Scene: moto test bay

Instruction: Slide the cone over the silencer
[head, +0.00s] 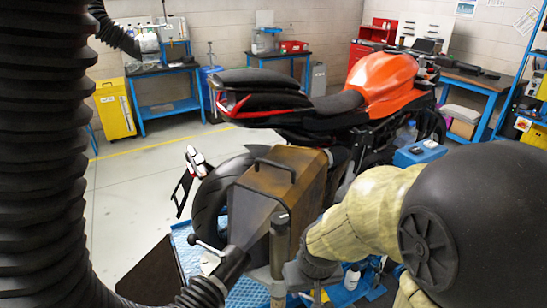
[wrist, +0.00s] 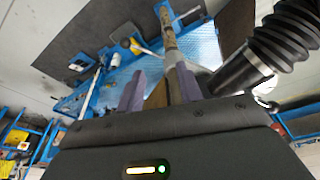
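A dark nozzle (head: 235,264) on the end of a ribbed black hose appears to be the cone; it lies at the lower middle of the head view, beside a tan-and-grey upright pipe (head: 279,248). The nozzle also shows at the right of the wrist view (wrist: 236,72). My gripper (wrist: 161,88) has its two fingers apart, with the pipe (wrist: 170,42) running away between them, closer to the right finger. In the head view my arm hides most of the gripper. I cannot tell whether this pipe is the silencer; no other silencer shows clearly.
An orange and black motorcycle (head: 385,82) stands behind, with a brown box (head: 305,165) at its near side and its rear wheel (head: 212,195) to the left. A thick black hose (head: 40,150) fills the left edge.

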